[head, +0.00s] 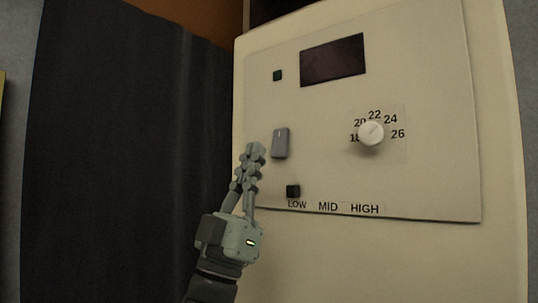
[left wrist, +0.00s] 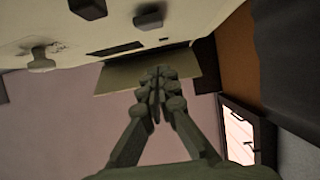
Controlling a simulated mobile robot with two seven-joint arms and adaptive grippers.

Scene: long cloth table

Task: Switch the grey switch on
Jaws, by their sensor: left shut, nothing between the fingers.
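The grey switch (head: 281,143) is a small upright rocker on the left part of the pale control panel. Whether it is on or off I cannot tell. My left gripper (head: 254,151) is shut and empty, with its fingertips just left of the switch in the head view; whether they touch it is unclear. In the left wrist view the shut fingertips (left wrist: 158,80) point away from the camera, and a grey block that looks like the switch (left wrist: 150,16) is near the top edge. My right gripper is not in view.
The panel (head: 430,180) also has a dark display (head: 333,60), a white round knob (head: 371,133) right of the switch, a small black button (head: 277,76) above it and a black slider (head: 293,191) below it. A dark curtain-like surface (head: 125,160) is to the left.

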